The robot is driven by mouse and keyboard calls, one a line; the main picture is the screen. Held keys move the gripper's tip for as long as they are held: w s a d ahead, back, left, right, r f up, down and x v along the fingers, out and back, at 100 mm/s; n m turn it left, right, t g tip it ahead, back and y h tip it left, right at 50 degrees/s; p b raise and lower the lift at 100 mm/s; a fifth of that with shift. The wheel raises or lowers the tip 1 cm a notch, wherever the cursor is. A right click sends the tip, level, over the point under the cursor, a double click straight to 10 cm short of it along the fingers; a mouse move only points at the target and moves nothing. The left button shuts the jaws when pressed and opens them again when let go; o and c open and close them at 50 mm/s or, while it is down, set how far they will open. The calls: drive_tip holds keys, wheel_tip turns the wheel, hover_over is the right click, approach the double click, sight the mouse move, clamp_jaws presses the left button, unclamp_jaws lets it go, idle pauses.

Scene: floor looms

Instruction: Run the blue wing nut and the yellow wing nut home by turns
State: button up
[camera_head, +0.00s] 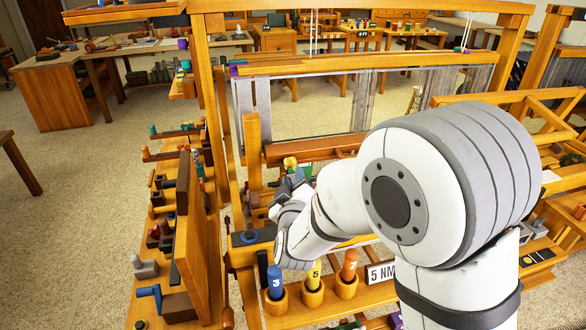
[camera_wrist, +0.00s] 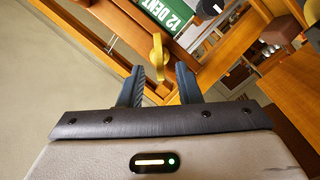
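The yellow wing nut (camera_wrist: 157,52) shows in the wrist view, between and just beyond the tips of my gripper (camera_wrist: 159,74). Gaps show between it and both fingers, and the fingers are apart with nothing held. In the head view a yellow piece (camera_head: 290,162), apparently the same nut, sits on the loom frame just above my gripper (camera_head: 296,180). A round blue piece (camera_head: 249,237) lies on a dark plate on the beam at lower left of my gripper; I cannot tell whether it is the blue wing nut. My arm hides much of the loom's right side.
Numbered blue (camera_head: 276,282), yellow (camera_head: 314,274) and orange (camera_head: 350,264) pegs stand in wooden cups below my gripper. A "5 NM" sign (camera_head: 381,272) is beside them. Loom posts and beams crowd around the gripper. Open floor (camera_head: 90,190) lies at left.

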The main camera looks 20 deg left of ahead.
sight(293, 167)
drive_tip(key=x, duration=0.5)
drive_tip(key=c, duration=0.7)
